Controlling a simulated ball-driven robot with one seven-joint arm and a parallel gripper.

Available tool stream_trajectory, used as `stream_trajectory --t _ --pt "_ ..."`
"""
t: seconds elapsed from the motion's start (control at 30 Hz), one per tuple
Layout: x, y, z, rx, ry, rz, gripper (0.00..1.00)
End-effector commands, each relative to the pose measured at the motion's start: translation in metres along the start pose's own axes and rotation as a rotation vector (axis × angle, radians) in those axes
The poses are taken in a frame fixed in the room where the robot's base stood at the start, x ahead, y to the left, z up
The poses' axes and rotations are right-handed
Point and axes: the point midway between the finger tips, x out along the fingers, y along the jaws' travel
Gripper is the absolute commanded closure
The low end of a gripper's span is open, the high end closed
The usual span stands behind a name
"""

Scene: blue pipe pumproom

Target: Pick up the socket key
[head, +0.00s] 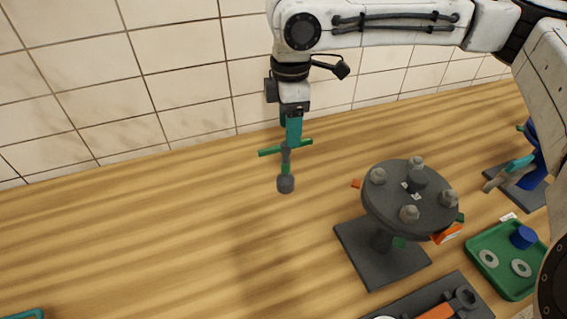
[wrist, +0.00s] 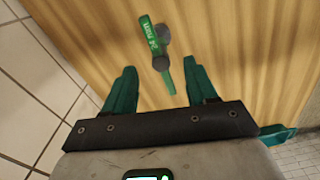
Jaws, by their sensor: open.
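The socket key (head: 286,168) is a T-shaped tool with a green crossbar, a grey and green shaft and a round dark grey socket at its lower end. In the head view it is upright, crossbar on top, directly below my gripper (head: 293,138). What bears it from below is unclear. In the wrist view my gripper (wrist: 160,82) has its two teal fingers spread apart. The socket key (wrist: 148,32) shows just beyond and between them, with a lettered green crossbar. One crossbar end reaches toward the gap between the fingertips. I see no finger closed on it.
A grey round flange with several bolts (head: 408,197) stands on a square base to the right. A green tray (head: 503,262) holds washers and a blue part. A dark tray (head: 430,303) lies in front. The wooden bench (head: 130,235) is mostly clear at left. A tiled wall (head: 185,70) is behind.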

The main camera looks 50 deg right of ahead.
Motion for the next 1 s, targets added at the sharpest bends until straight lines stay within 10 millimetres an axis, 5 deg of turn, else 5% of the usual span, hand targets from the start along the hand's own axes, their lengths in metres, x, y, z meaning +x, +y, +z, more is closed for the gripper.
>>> stream_trajectory --t 0.6,1.0 --pt "0.07 0.001 -0.008 0.0 0.0 -0.001 0.43" --pt "0.077 0.001 -0.008 0.0 0.001 0.0 0.48"
